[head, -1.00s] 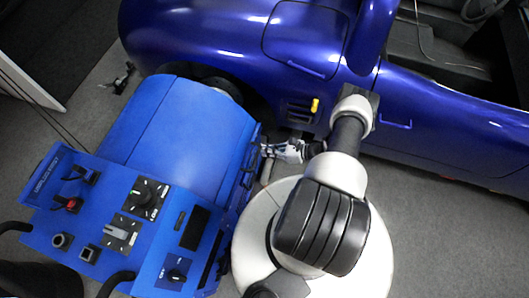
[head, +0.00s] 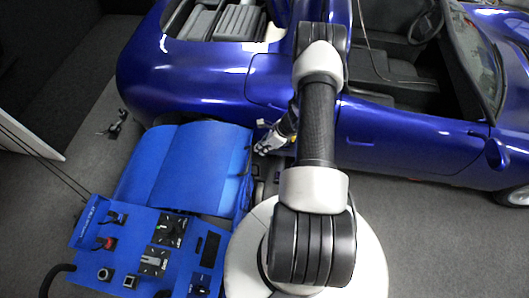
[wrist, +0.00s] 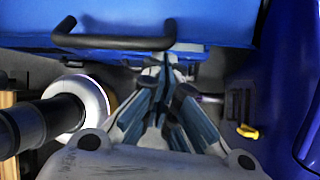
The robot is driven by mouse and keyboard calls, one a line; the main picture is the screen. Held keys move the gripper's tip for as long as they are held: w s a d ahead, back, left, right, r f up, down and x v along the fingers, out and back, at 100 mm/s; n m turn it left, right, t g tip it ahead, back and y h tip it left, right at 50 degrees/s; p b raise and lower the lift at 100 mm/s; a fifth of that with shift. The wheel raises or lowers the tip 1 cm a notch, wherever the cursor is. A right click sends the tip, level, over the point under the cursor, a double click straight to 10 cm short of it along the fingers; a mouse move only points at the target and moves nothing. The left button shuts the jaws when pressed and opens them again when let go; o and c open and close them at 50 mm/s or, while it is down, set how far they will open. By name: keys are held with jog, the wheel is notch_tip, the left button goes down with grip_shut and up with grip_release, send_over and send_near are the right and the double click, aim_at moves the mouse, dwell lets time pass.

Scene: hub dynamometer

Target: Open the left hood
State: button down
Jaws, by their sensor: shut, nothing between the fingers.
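The blue machine beside the car has a blue hood (head: 200,160) with a seam across it; it looks closed. In the wrist view a black bar handle (wrist: 115,42) sits on a blue panel (wrist: 215,22) across the top of the picture. My gripper (head: 262,148) is beside the hood's right edge, between the machine and the car, partly covered by my arm. In the wrist view my gripper (wrist: 165,68) is shut and empty, its tips just below and right of the handle. I cannot tell whether it touches the panel.
A blue car (head: 200,75) stands close behind the machine, with a yellow tab (wrist: 247,131) near its side. The machine's control panel (head: 150,250) with knobs and switches is at the front left. Grey floor (head: 430,240) is free at the right.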

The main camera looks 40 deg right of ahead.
jog(key=w+a+r+p, duration=0.3)
jog(key=w+r+p, duration=0.1)
jog(key=r, duration=0.3)
jog(key=w+a+r+p, duration=0.3)
jog(key=w+r+p, duration=0.2)
jog(key=r, duration=0.3)
jog(key=w+a+r+g+p, duration=0.1)
jog(key=w+a+r+p, duration=0.3)
jog(key=r, duration=0.4)
jog(key=shift+w+r+h+p, duration=0.3)
jog(key=shift+h+p, duration=0.1)
jog(key=shift+p, duration=0.15)
jog(key=shift+d, duration=0.1)
